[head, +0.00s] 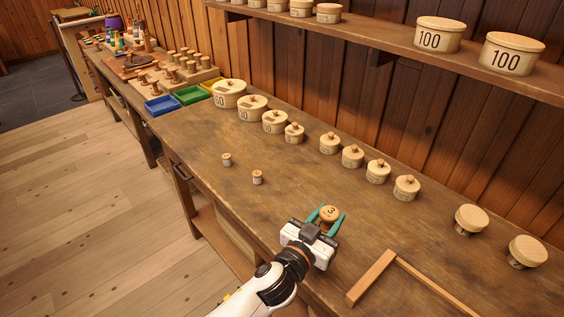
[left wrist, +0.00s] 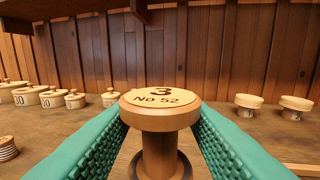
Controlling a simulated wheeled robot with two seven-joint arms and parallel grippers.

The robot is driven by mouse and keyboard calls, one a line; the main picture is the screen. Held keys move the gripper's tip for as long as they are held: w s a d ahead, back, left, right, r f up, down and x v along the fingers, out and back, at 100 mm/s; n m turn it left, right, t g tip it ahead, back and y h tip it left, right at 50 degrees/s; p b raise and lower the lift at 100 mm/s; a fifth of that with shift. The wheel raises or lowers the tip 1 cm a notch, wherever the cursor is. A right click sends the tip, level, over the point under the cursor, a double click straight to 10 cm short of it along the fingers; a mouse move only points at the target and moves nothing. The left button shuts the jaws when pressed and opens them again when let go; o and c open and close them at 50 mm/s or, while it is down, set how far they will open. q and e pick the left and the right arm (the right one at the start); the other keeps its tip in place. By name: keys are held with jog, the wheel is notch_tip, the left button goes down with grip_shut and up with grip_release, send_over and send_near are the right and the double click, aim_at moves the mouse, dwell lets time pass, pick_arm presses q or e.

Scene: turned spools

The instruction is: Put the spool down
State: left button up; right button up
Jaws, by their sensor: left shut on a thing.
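A light wooden spool (head: 329,212) with a round top stands upright between the green fingers of my left gripper (head: 328,220). In the left wrist view the spool (left wrist: 160,105) has "3" and "No 52" on its top, and the fingers (left wrist: 160,140) close on it from both sides. I cannot tell whether its base touches the workbench (head: 300,195). Two small spools (head: 257,177) (head: 227,159) stand on the bench to the left. My right gripper is not in view.
A row of round lidded wooden boxes (head: 353,156) stands along the back. Two wide-topped pieces (head: 471,219) (head: 527,251) stand at right. An angled wooden strip (head: 372,278) lies right of my gripper. Blue (head: 162,105), green and yellow trays sit far left. The bench around the spool is clear.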

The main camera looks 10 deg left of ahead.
pick_arm(q)
notch_tip(320, 180, down, 6)
jog(key=shift+d+r+b, duration=0.15)
jog(key=shift+b, duration=0.45)
jog(key=shift+f+b, duration=0.7)
jog(key=shift+f, duration=1.3)
jog(key=shift+f, duration=0.2)
jog(key=o, duration=0.9)
jog(key=shift+o, duration=0.2)
jog(key=shift+r, duration=0.1)
